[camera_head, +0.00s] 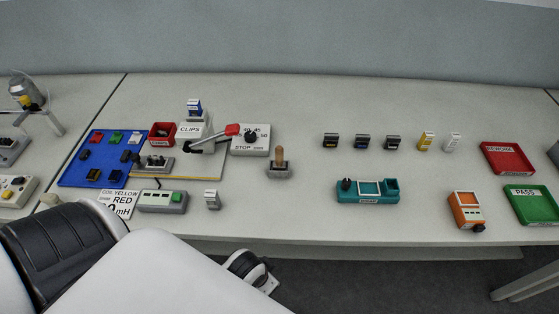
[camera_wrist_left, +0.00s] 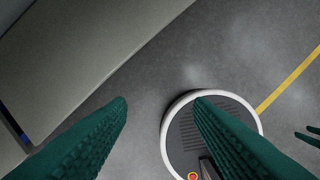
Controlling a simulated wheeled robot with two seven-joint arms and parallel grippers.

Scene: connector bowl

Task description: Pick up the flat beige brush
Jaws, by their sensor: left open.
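A tan, flat upright piece (camera_head: 280,154), which looks like the beige brush, stands in a small grey holder (camera_head: 279,171) near the middle of the table in the head view. My left gripper (camera_wrist_left: 160,101) shows in the left wrist view as two dark green ribbed fingers, wide apart with nothing between them. It hangs over the floor, away from the brush. In the head view my left arm fills the lower left and its fingers cannot be made out. Slim green tips (camera_wrist_left: 310,135) at the wrist view's right edge may be my right gripper.
Left of the holder are a STOP box (camera_head: 250,146), a CLIPS stand with a red-tipped lever (camera_head: 232,130) and a blue board (camera_head: 82,172). A white connector (camera_head: 212,200) and a teal fixture (camera_head: 368,197) are nearby.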

